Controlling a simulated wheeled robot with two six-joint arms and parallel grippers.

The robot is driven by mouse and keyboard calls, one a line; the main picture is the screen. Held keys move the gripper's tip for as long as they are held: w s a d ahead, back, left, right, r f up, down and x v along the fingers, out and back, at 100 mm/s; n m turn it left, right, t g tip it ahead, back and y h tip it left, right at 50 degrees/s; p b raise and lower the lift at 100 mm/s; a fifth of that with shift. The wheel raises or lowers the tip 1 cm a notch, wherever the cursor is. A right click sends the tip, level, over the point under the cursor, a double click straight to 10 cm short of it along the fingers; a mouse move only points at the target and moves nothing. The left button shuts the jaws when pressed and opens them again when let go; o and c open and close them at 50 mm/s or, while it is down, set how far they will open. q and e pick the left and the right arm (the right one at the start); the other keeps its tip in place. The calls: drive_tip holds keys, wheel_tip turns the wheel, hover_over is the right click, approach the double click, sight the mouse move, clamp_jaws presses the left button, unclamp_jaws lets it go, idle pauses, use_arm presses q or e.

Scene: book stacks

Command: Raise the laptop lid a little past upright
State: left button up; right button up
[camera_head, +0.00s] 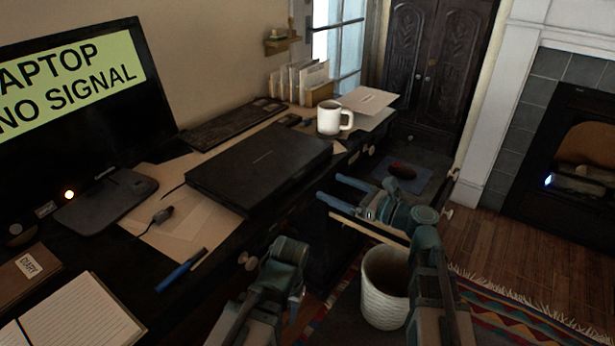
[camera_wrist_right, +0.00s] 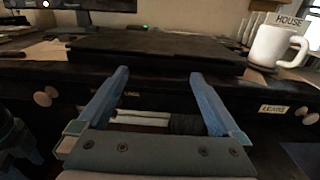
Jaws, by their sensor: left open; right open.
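The laptop (camera_head: 262,160) is a flat black slab lying closed on the desk, in the middle of the head view. In the right wrist view the laptop (camera_wrist_right: 150,45) shows edge-on beyond the fingers. My right gripper (camera_head: 331,189) is open and empty, in front of the desk and to the right of the laptop's near edge, its fingers pointing towards the desk. Its two fingers are spread in the right wrist view (camera_wrist_right: 158,75), apart from the laptop. My left gripper (camera_head: 290,262) is open in front of the desk, below the laptop; its fingertips are hard to make out.
A white mug (camera_head: 330,118) stands right of the laptop, a keyboard (camera_head: 222,122) behind it. A monitor (camera_head: 75,100) reading "NO SIGNAL" stands left. A blue pen (camera_head: 183,268) lies near the front edge. An open drawer (camera_head: 435,175) juts out at right. A white basket (camera_head: 384,290) stands below.

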sight(302, 174)
drive_tip(key=x, duration=0.9)
clamp_jaws()
idle(0.4)
